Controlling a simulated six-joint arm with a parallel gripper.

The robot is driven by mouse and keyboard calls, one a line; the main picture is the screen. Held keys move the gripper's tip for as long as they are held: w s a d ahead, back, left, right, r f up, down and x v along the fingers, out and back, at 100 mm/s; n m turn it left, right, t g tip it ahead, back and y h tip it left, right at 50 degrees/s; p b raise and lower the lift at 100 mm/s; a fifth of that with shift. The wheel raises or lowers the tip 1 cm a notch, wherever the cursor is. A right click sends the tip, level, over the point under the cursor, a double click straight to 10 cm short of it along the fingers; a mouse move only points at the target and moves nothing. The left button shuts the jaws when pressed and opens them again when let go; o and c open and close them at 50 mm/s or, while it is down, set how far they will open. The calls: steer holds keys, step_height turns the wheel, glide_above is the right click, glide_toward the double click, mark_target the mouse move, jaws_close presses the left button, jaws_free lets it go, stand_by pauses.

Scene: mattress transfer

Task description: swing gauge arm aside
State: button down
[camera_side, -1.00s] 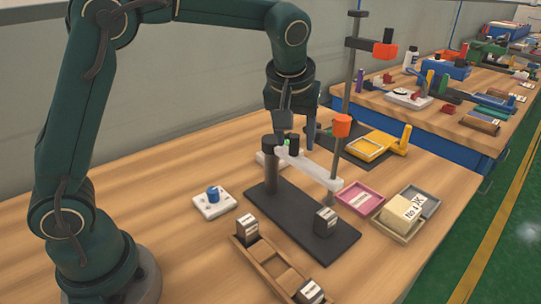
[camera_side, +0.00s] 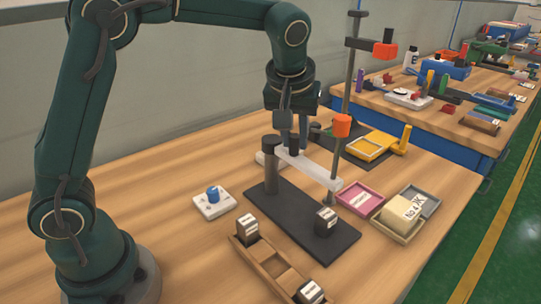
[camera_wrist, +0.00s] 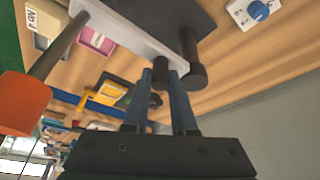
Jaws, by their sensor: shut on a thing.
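The gauge arm (camera_side: 315,172) is a pale grey bar reaching from a dark post (camera_side: 270,165) out over a black base plate (camera_side: 285,222). A rod with an orange head (camera_side: 341,125) rises from its free end. My gripper (camera_side: 293,143) is down at the bar, its fingers shut on a dark upright knob (camera_side: 294,145) near the post. In the wrist view, my gripper (camera_wrist: 161,76) has a finger on each side of the knob, and the bar (camera_wrist: 130,30) runs to the upper left. A dark labelled block (camera_side: 325,222) stands on the plate's front end.
A wooden tray (camera_side: 268,262) with dark blocks lies in front. A white plate with a blue knob (camera_side: 213,194) is at left. A pink tray (camera_side: 360,198) and a tray with a cream block (camera_side: 400,215) are right. A tall stand (camera_side: 352,65) is behind.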

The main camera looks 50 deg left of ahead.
steer(key=shift+w+d, duration=0.1)
steer(key=shift+w, duration=0.05)
stand_by(0.8)
steer(key=shift+w+a+n+g+y, duration=0.2)
steer(key=shift+w+n, duration=0.3)
steer(key=shift+n, duration=0.45)
steer(key=shift+w+a+n+g+y, duration=0.15)
steer(key=shift+w+n+g+y, duration=0.3)
steer(key=shift+n, duration=0.55)
steer(key=shift+w+a+n+g+y, duration=0.15)
steer(key=shift+w+n, duration=0.4)
steer(key=shift+n, duration=0.4)
steer(key=shift+a, duration=0.1)
steer(key=c, duration=0.7)
jaws_free()
steer(key=shift+r, duration=0.15)
